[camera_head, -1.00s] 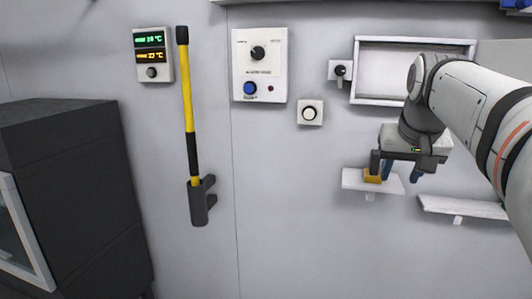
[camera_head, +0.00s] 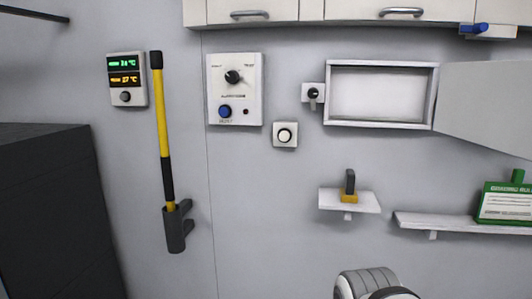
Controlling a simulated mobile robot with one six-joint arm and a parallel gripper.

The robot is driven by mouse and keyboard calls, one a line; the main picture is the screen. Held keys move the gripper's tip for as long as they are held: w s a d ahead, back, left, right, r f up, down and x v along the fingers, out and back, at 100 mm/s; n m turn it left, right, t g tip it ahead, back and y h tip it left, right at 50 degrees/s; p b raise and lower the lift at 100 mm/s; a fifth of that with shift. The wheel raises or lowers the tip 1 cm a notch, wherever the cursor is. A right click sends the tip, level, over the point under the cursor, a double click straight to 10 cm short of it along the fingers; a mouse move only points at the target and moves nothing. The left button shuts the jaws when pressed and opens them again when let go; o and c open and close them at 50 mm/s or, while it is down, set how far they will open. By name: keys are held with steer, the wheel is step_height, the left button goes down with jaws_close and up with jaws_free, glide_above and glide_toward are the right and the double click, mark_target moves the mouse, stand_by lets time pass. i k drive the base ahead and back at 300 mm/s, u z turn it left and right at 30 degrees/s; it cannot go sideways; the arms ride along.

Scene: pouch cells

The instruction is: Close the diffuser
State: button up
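No part is labelled as the diffuser. A rectangular framed opening (camera_head: 328,97) is on the wall at the upper right, and a pale panel (camera_head: 490,105) stands open at its right side. I cannot tell for sure that these are the diffuser. A small plate with a black knob and a downward grey lever (camera_head: 313,95) is just left of the frame. My gripper is out of view; only a white and grey part of my arm shows at the bottom edge, below the small shelf.
A small shelf (camera_head: 333,201) holds a yellow block with a black upright handle (camera_head: 349,187). A longer shelf (camera_head: 425,221) holds a green sign (camera_head: 508,202). A control panel (camera_head: 235,90), a white button (camera_head: 285,135) and a yellow-black pole (camera_head: 162,125) are on the wall. Cabinets (camera_head: 350,10) hang above.

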mark_target(488, 104)
steer(key=u, duration=0.7)
steer(key=k, duration=1.65)
steer(key=z, duration=1.2)
steer(key=i, duration=1)
